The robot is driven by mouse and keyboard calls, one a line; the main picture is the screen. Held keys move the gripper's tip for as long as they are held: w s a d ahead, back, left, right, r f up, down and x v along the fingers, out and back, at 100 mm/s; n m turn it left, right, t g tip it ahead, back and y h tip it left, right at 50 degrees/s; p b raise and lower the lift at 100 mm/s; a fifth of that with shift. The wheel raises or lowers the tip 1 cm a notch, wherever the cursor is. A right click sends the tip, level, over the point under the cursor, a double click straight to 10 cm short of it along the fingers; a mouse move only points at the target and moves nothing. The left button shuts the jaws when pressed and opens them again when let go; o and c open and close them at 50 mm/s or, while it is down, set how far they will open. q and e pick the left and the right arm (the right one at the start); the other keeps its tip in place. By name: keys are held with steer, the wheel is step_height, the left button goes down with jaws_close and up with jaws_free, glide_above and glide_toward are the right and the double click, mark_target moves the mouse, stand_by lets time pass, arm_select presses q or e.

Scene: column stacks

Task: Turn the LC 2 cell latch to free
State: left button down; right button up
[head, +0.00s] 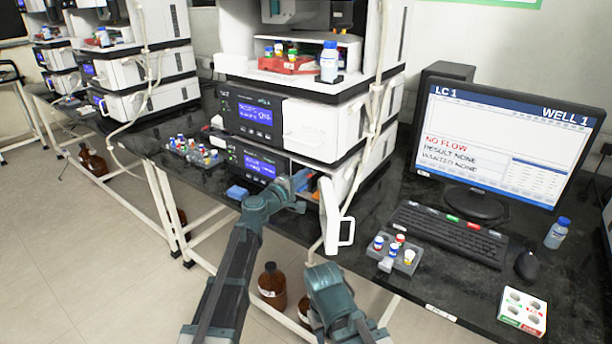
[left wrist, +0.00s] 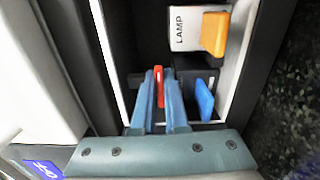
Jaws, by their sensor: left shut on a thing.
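My left gripper (head: 300,184) reaches into the open lowest unit (head: 258,160) of the middle instrument stack. In the left wrist view its blue fingers (left wrist: 160,98) are shut on a red lever (left wrist: 159,84) inside the bay. The lever stands lengthwise between the fingers; its label is hidden. Right of it is a blue lever (left wrist: 204,100) on a dark plate, apart from the fingers. An orange lever (left wrist: 214,33) is beside a plate marked LAMP. I cannot read which lever is the cell latch. Part of my right arm shows at the bottom, its fingers out of view.
The unit's white door (head: 331,214) stands open right of the left gripper. A vial rack (head: 395,255), keyboard (head: 450,232) and monitor (head: 505,140) reading LC 1, NO FLOW are to the right. Another vial rack (head: 194,152) is left of the stack. Brown bottles (head: 272,285) stand below.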

arm_select(q)
steer(key=shift+s+m, duration=0.1)
steer(key=shift+m, duration=0.2)
stand_by(0.4)
steer(key=c, duration=0.9)
jaws_free()
steer(key=shift+c, duration=0.2)
